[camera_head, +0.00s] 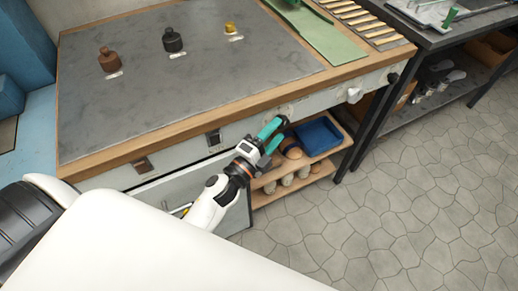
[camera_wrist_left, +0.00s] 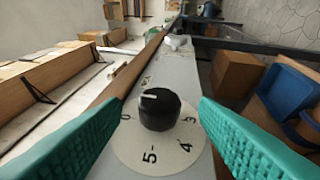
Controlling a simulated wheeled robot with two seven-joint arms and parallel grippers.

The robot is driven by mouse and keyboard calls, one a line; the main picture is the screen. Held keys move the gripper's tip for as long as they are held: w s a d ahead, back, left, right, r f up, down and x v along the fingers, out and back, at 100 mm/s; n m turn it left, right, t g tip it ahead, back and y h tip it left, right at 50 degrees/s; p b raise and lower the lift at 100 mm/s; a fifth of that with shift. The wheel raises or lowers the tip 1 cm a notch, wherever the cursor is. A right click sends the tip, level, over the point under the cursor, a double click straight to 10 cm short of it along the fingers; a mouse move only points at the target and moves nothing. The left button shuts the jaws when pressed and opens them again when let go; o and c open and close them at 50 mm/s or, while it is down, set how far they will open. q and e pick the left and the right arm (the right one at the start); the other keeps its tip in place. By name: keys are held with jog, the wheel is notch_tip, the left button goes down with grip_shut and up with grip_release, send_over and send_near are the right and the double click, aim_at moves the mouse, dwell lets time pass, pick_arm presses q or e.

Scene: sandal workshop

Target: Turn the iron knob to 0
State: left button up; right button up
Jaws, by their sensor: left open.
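The iron knob (camera_wrist_left: 159,109) is black with a short white pointer line, on a pale round dial (camera_wrist_left: 125,145) on the bench's front panel. In the left wrist view the pointer faces left, toward the side with the 0; its exact setting is hard to tell. The digits 3, 4 and 5 show at the right and bottom of the dial. My left gripper (camera_head: 277,132) is open at the panel, its teal fingers on either side of the knob, with gaps showing on both sides. In the head view the knob (camera_head: 284,118) is partly hidden by the fingers. My right gripper is not in view.
Below is a shelf with a blue tray (camera_head: 319,136). The bench top (camera_head: 190,90) holds several small weight-like objects. A cabinet door (camera_head: 190,185) stands near my left forearm.

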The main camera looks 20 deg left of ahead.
pick_arm(q)
jog(key=b+v, duration=0.1)
jog(key=v, duration=0.7)
jog(key=s+a+f+n+g+y+p, duration=0.1)
jog(key=s+f+n+g+y+p, duration=0.25)
jog(key=f, duration=1.05)
jog(key=s+f+n+g, duration=0.3)
jog(key=f+n+g, duration=0.3)
jog(key=f, duration=0.8)
jog(key=s+a+f+n+g+p, duration=0.1)
jog(key=s+f+n+g, duration=0.1)
jog(key=s+f, duration=0.3)
jog(key=s+a+f+n+g+y+p, duration=0.1)
jog(key=s+f+n+g, duration=0.2)
jog(key=s, duration=0.9)
jog(key=s+a+f+n+g+p, duration=0.1)
jog(key=s+a+f+n+g, duration=0.1)
jog(key=s+f, duration=0.5)
jog(key=shift+s+n+g, duration=0.45)
jog(key=shift+s+g, duration=0.3)
jog(key=shift+s, duration=0.2)
jog(key=shift+y, duration=0.25)
